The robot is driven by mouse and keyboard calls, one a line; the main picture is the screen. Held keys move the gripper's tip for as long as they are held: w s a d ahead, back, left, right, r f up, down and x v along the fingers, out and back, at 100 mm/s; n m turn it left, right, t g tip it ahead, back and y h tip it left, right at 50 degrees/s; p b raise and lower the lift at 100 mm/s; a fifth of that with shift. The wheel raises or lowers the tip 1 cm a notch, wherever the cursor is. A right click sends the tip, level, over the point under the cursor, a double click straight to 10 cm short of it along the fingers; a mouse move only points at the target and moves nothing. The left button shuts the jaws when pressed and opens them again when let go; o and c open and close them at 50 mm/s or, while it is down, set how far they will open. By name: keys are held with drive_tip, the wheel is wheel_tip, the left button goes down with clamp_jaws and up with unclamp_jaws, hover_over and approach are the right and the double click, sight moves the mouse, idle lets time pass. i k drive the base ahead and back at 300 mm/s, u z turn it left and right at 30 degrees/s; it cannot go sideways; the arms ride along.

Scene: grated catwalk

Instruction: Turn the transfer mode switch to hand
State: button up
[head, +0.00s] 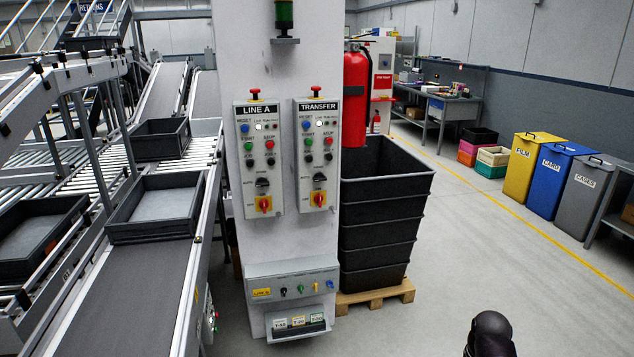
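The TRANSFER panel (301,165) is a light grey box on the white column, to the right of a similar LINE A panel (242,205). A black selector knob (319,178) sits in its lower part, below rows of coloured buttons and above a red rotary handle on a yellow plate (319,199). This black knob looks like the mode switch; its label and pointing direction are too small to read. My gripper is not in view. Only a dark rounded piece, apparently of my arm, shows at the bottom right, well apart from the panel.
A lower box (292,272) with small knobs juts out below the panels. Conveyors fill the left. The floor (450,250) at right is clear.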

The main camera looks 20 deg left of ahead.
sight(318, 176)
drive_tip(key=u, duration=0.3)
drive_tip(key=i, duration=1.1)
drive_tip(key=u, duration=0.2)
